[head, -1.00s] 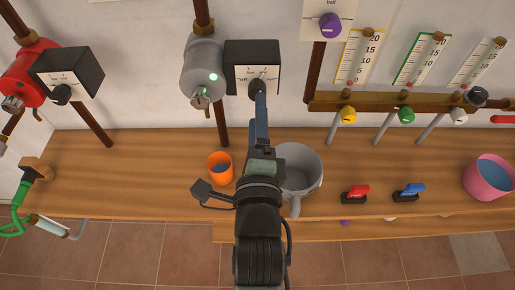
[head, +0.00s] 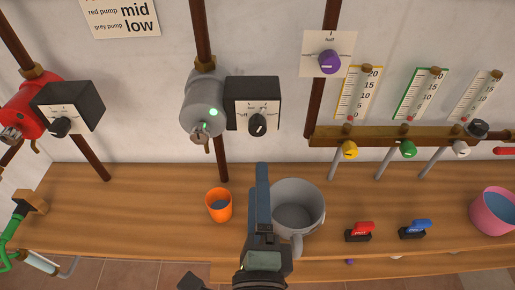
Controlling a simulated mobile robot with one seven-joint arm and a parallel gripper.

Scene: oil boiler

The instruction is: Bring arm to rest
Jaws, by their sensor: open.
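My gripper (head: 262,170) is in the lower middle of the head view, pointing up toward the wall. It is seen edge-on, so the gap between its fingers is hidden. It holds nothing that I can see. It appears in front of the left rim of a grey pot (head: 308,195) on the wooden bench; I cannot tell how far above the bench it is. The black control box (head: 269,92) with its dark knob (head: 258,124) is beyond the fingertips, clear of them. The grey pump (head: 203,105) beside the box shows a green light.
An orange cup (head: 219,204) stands left of my gripper. Red (head: 360,231) and blue (head: 414,229) switches and a pink bucket (head: 493,210) stand to the right. A red pump (head: 33,103) with its own control box (head: 68,106) is at left. The bench's left part (head: 130,215) is clear.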

